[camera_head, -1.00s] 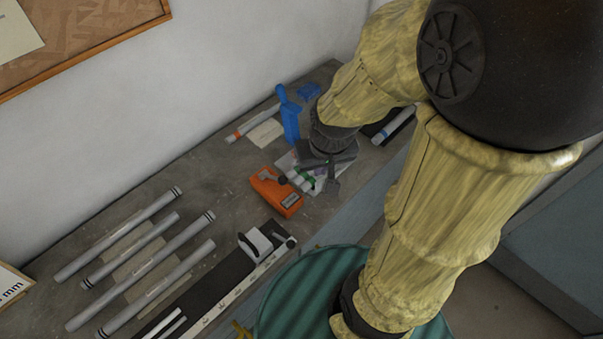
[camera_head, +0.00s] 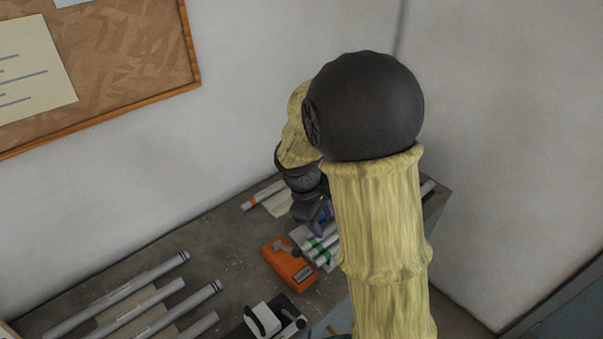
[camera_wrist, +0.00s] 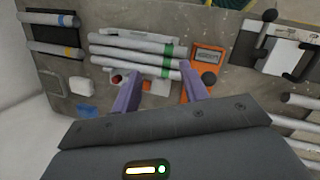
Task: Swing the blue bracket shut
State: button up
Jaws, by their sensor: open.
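The blue bracket is mostly hidden in the head view, where my arm and gripper cover its place. A small bit of blue shows beside the fingers, and I cannot tell whether it is the bracket. In the wrist view a flat blue patch (camera_wrist: 87,112) lies on the bench left of my fingers; I cannot tell whether it belongs to the bracket. My gripper (camera_wrist: 160,72) is open, its two purple fingers spread with nothing visibly held. In the head view my gripper (camera_head: 322,213) is low over the bench, near the green-banded tubes (camera_head: 318,246).
An orange device (camera_head: 289,264) sits close to the gripper. A clamp with a black handle (camera_head: 268,321) stands in front. Several grey tubes (camera_head: 140,285) lie at the left of the bench. The wall rises behind. Two banded tubes (camera_wrist: 52,35) lie at upper left in the wrist view.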

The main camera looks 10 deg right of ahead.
jog(key=w+a+f+n+h+b, duration=0.25)
jog(key=w+n+h, duration=0.25)
jog(key=w+n, duration=0.25)
jog(key=w+a+n+t+h+b, duration=0.2)
jog(key=w+a+n+t+h, duration=0.1)
jog(key=a, duration=0.4)
jog(key=w+a+r+n+t+h+b, duration=0.1)
jog(key=w+a+n+t+h, duration=0.1)
jog(key=w+a+n+h, duration=0.3)
jog(key=w+a, duration=0.1)
jog(key=a, duration=0.2)
jog(key=shift+w+r+n+t+h+b, duration=0.15)
jog(key=shift+r+n+t+h+b, duration=0.1)
jog(key=shift+n+t+h+b, duration=0.15)
jog(key=p+x, duration=0.4)
jog(key=x, duration=1.3)
jog(key=shift+d, duration=0.25)
grip_shut()
